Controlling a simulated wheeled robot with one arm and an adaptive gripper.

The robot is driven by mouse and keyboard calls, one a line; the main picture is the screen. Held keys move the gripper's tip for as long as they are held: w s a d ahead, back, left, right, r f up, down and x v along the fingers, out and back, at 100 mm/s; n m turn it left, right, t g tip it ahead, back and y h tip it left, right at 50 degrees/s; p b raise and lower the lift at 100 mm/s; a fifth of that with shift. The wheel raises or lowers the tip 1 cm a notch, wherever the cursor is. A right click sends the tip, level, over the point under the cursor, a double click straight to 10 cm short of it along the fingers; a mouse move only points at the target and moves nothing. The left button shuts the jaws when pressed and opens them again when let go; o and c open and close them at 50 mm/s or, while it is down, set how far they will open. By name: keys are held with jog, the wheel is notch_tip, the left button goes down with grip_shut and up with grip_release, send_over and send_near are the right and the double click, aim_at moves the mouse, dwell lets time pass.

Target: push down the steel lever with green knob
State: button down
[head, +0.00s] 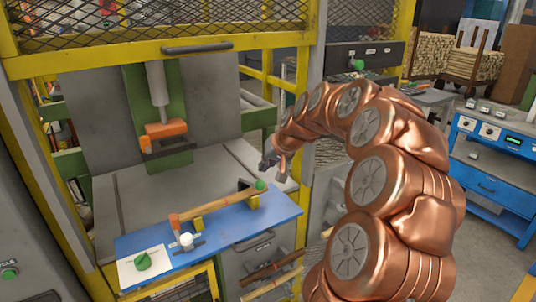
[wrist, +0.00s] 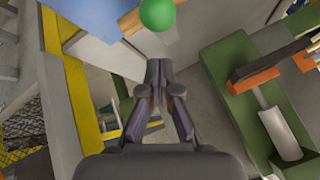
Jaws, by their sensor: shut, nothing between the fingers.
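A tan, wood-coloured lever (head: 222,204) with a round green knob (head: 260,186) lies along the blue panel (head: 285,208). It looks tan rather than steel. An orange piece (head: 174,220) is at its left end. My gripper (head: 268,166) is shut and empty, a little above the green knob in the head view. In the wrist view, the fingertips (wrist: 158,70) point toward the green knob (wrist: 158,14) at the top edge, with a visible gap between. Most of the lever is outside the wrist view.
A white-topped small handle (head: 187,240) and a green rotary knob (head: 142,261) on a white plate sit at the panel's left. Behind is a grey bed with an orange press head (head: 165,130). A yellow frame (head: 308,150) stands close beside my arm.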

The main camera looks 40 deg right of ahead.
jog(key=shift+s+a+f+p, duration=0.3)
jog(key=shift+s+a+f, duration=0.25)
jog(key=shift+f, duration=0.25)
